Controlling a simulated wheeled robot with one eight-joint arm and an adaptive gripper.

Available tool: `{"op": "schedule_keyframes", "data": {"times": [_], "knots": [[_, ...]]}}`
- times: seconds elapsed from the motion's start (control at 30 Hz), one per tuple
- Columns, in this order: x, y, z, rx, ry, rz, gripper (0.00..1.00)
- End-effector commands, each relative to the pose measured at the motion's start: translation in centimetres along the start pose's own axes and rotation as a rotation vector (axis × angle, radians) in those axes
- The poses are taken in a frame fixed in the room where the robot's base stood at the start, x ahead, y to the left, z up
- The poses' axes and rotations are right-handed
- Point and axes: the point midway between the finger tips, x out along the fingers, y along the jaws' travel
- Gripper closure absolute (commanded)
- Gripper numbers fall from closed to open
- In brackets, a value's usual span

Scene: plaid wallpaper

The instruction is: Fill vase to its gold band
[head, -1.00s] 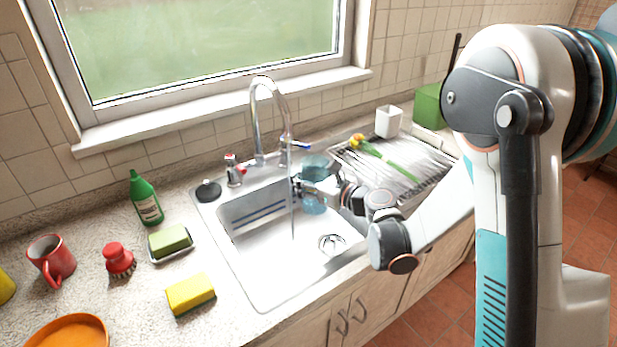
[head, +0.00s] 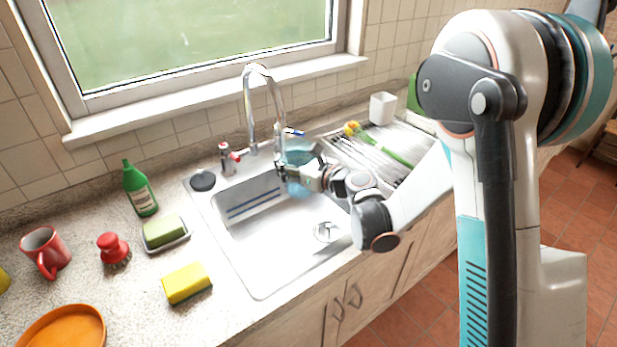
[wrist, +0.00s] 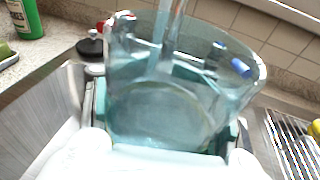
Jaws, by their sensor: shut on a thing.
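A clear blue-green glass vase (head: 299,157) is upright over the sink, under the tap (head: 250,95). My gripper (head: 291,176) is shut around its middle. In the wrist view the vase (wrist: 135,62) stands between the fingers of my gripper (wrist: 165,125), its mouth facing up. A water stream (wrist: 174,20) comes down into the mouth. A pale yellowish curved line shows around the glass lower down; I cannot tell for sure whether it is the gold band or the water's edge. The water level is unclear.
The sink (head: 262,275) lies below, with a drain at its right. The red tap handle (head: 229,156) and blue one (head: 294,132) flank the spout. A dish rack (head: 365,150) is to the right. Soap, sponge, brush and mug (head: 45,252) stand at left.

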Motion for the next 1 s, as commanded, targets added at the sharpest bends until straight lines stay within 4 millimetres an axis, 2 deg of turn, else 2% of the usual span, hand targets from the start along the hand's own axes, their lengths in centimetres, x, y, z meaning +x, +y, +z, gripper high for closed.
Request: {"op": "schedule_keyframes", "data": {"times": [0.3,0.5,1.0], "knots": [[2.9,0.8,0.4,-0.001,0.001,0.003,0.88],[4.1,1.1,0.6,-0.001,0.0,0.001,0.88],[4.2,1.2,0.6,0.0,0.0,0.0,0.88]]}}
